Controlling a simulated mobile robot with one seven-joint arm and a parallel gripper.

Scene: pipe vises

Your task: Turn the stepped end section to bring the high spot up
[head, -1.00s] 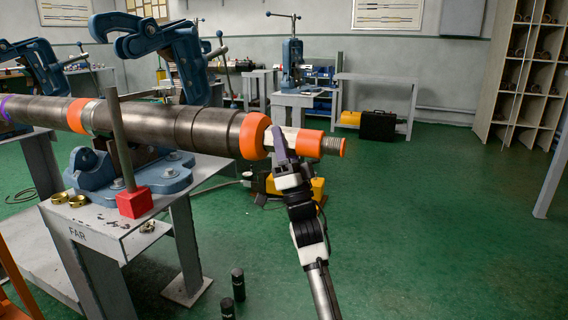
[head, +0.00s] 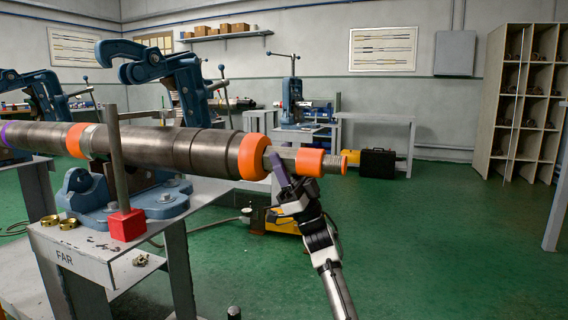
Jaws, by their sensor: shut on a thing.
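A long dark stepped pipe (head: 165,147) lies level in the blue pipe vise (head: 150,200). Its stepped end section juts out at the right: a bare grey shaft (head: 288,154) between a wide orange band (head: 253,157) and a narrower orange collar (head: 310,162), then a threaded tip with an orange end (head: 344,163). My gripper (head: 277,166) reaches up from below right and is shut on the bare shaft. One purple finger shows against the shaft's near side; the other finger is hidden. I cannot make out a high spot.
A red block with an upright rod (head: 127,223) stands on the bench marked FAR (head: 85,243), beside brass rings (head: 68,223). A yellow machine (head: 275,220) is on the floor behind my gripper.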

